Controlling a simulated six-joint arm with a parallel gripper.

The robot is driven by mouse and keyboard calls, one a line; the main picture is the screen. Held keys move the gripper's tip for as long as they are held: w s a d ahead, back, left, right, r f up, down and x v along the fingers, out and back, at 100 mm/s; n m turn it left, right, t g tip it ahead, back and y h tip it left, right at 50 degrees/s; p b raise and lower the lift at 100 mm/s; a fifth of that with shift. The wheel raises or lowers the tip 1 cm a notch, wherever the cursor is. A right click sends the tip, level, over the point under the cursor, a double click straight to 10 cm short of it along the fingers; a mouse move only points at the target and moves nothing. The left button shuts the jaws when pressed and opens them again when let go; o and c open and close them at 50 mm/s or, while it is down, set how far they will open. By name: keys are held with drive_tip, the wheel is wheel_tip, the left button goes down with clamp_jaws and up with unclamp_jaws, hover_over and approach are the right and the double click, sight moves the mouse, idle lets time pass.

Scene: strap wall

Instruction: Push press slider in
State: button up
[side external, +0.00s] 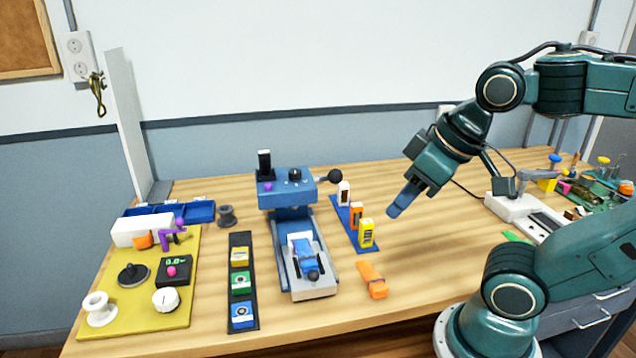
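The blue press (287,188) stands on the middle of the table, with a dark ball-ended lever (334,177) on its right side. Its pale slider (312,292) lies at the front end of the blue rails (327,251), pulled out toward the table's front edge. A blue piece with dark parts (307,262) sits on the slider. My gripper (394,211) is in the air to the right of the press, pointing down and left, apart from the slider. Its fingers overlap from this side, so their opening is hidden.
A blue strip (346,217) with white, orange and yellow blocks stands right of the press. An orange block (372,280) lies in front. A dark strip (241,268) with several coloured blocks and a yellow board (150,314) are left. Bare table lies right of the orange block.

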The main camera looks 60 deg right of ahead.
drive_tip(key=shift+w+n, duration=0.2)
drive_tip(key=shift+n, duration=0.1)
clamp_jaws()
drive_tip(key=w+a+f+n+g+y, duration=0.3)
drive_tip(key=w+f+n+g, duration=0.4)
drive_tip(key=n, duration=1.7)
drive_tip(key=w+a+f, duration=0.1)
drive_tip(key=w+f, duration=0.3)
drive_tip(key=w, duration=0.2)
drive_tip(key=shift+w+a+f+g, duration=0.2)
drive_tip(key=shift+w+f+g, duration=0.1)
drive_tip(key=shift+f, duration=0.1)
